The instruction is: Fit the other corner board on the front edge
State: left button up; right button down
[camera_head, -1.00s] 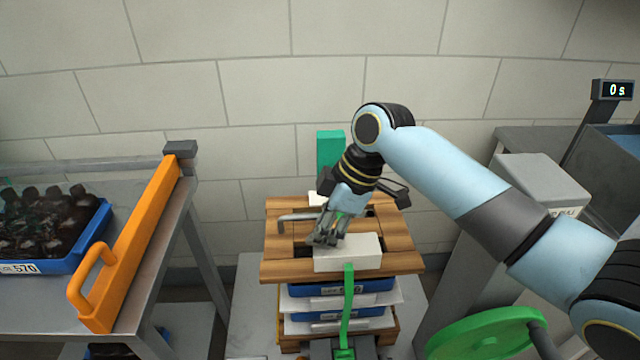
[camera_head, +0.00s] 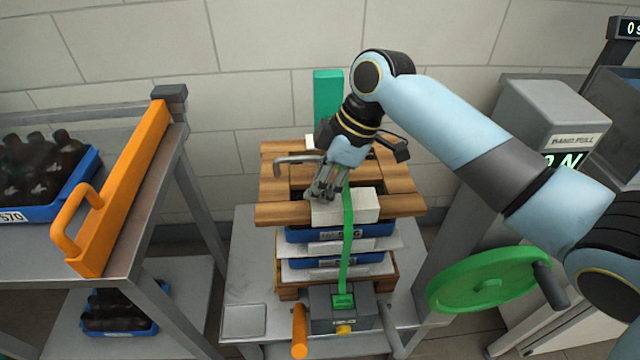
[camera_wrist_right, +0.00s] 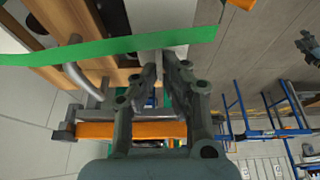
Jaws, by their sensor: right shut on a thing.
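A white corner board (camera_head: 365,207) sits at the front edge of the wooden top frame (camera_head: 270,213). My right gripper (camera_head: 318,196) is shut on its left rear part; the fingers hide some of it. A green strap (camera_head: 347,235) crosses the board's top and hangs down its front. In the right wrist view the strap (camera_wrist_right: 110,45) runs across just beyond my right gripper's fingers (camera_wrist_right: 163,62). Another white corner board (camera_head: 311,141) is at the frame's back edge, partly hidden. My left gripper is not in view.
Blue crates (camera_head: 330,232) with pale sheets are stacked beneath the frame. A grey strap tensioner (camera_head: 322,308) stands in front, beside an orange handle (camera_head: 299,330). A green handwheel (camera_head: 485,285) is at the right. A cart with an orange bar (camera_head: 130,190) stands at the left.

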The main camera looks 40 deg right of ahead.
jog(key=shift+f, duration=0.2)
jog(key=shift+f+b, duration=0.5)
jog(key=shift+f, duration=0.15)
jog(key=c, duration=1.4)
grip_release()
jog(key=shift+r, duration=0.1)
jog(key=shift+r+p, duration=3.4)
jog(key=shift+p, duration=0.5)
